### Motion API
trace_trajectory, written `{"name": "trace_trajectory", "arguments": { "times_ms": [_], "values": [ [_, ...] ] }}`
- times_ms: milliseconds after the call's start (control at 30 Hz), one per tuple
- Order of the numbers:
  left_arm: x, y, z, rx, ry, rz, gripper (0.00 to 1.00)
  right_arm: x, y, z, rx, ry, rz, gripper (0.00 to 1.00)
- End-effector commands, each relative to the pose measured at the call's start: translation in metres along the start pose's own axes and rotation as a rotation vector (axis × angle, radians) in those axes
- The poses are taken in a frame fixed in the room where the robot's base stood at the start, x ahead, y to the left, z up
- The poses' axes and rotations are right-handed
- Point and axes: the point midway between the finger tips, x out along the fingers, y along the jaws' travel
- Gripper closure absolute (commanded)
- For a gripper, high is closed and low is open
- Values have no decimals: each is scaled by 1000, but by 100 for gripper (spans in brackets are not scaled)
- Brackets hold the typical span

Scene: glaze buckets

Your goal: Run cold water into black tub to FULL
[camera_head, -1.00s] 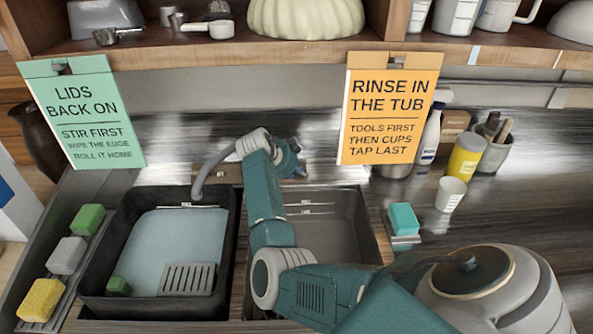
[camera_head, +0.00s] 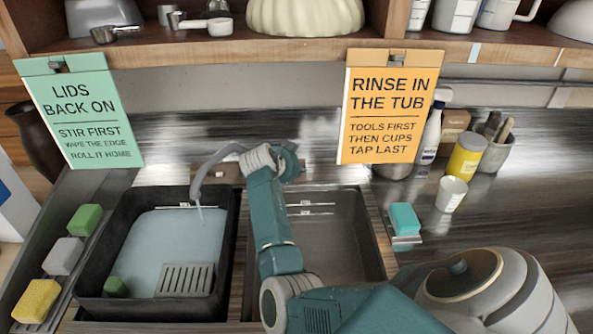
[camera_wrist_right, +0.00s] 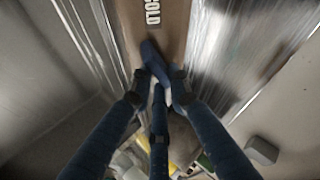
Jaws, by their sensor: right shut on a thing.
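The black tub (camera_head: 228,250) stands at the left in the head view, with pale blue water (camera_head: 165,245) in it. The water surface lies a little below a white mark (camera_head: 198,206) on the back wall; its lettering is too small to read. A curved grey spout (camera_head: 205,174) hangs over the tub, with a thin stream below its tip. My right gripper (camera_head: 287,165) is at the tap behind the basins. In the right wrist view its fingers (camera_wrist_right: 158,82) are shut on the blue tap handle (camera_wrist_right: 151,55), beside a COLD label (camera_wrist_right: 152,12). My left gripper is out of view.
A green block (camera_head: 116,287) and a grey slotted piece (camera_head: 185,280) are in the tub. A grey basin (camera_head: 330,240) is to its right, partly behind my right arm. Sponges (camera_head: 62,256) line the left edge. A signed shelf (camera_head: 300,50) hangs above.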

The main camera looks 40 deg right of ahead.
Motion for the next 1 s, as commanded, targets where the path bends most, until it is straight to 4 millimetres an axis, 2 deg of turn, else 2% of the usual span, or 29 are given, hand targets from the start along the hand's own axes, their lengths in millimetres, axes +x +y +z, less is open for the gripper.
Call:
{"name": "trace_trajectory", "arguments": {
  "times_ms": [33, 67, 133, 167, 433, 533, 800, 1000],
  "values": [
    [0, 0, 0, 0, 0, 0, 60, 0, 0, 1, 0, -1, 2, 100],
    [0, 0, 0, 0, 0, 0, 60, 0, 0, 1, 0, -1, 2, 79],
    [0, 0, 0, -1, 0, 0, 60, 0, 0, 1, 0, -1, 2, 65],
    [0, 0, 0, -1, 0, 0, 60, 0, 0, 0, 1, -1, 2, 64],
    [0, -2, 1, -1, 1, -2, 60, -1, 0, 0, 2, 0, 1, 64],
    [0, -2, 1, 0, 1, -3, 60, -7, 0, 1, 3, -1, 0, 64],
    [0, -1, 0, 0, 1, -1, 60, -52, -1, 2, 3, -3, -2, 64],
    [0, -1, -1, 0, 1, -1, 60, -72, 0, 1, 2, -1, 1, 64]
  ]
}}
